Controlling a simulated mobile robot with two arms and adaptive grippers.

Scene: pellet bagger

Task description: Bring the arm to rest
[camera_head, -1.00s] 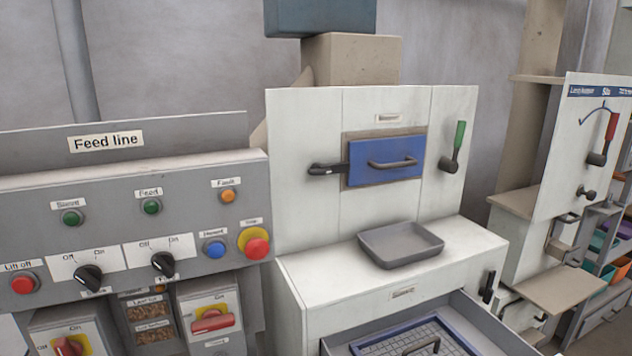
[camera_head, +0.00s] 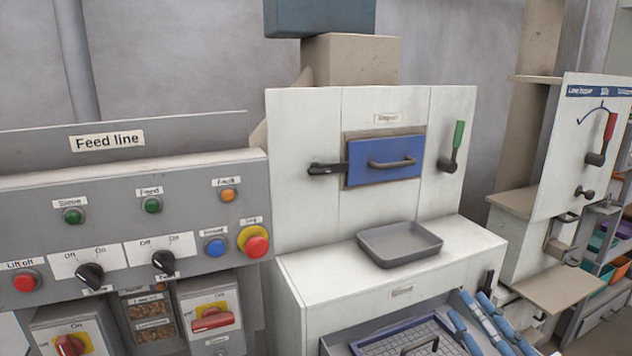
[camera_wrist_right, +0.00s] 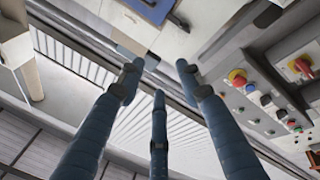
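My right gripper (camera_head: 469,304) shows at the lower right of the head view, its blue fingers pointing up and to the left. It appears in front of or over the right side of the pulled-out drawer; whether it touches the drawer I cannot tell. In the right wrist view its three fingers (camera_wrist_right: 158,78) are spread apart with nothing between them. My left gripper is in neither view.
The drawer holds a blue-framed mesh tray (camera_head: 372,346). A grey pan (camera_head: 400,243) sits on the white cabinet top (camera_head: 330,262). The feed line panel (camera_head: 120,215) stands left. A hopper panel with a red lever (camera_head: 609,128) stands right.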

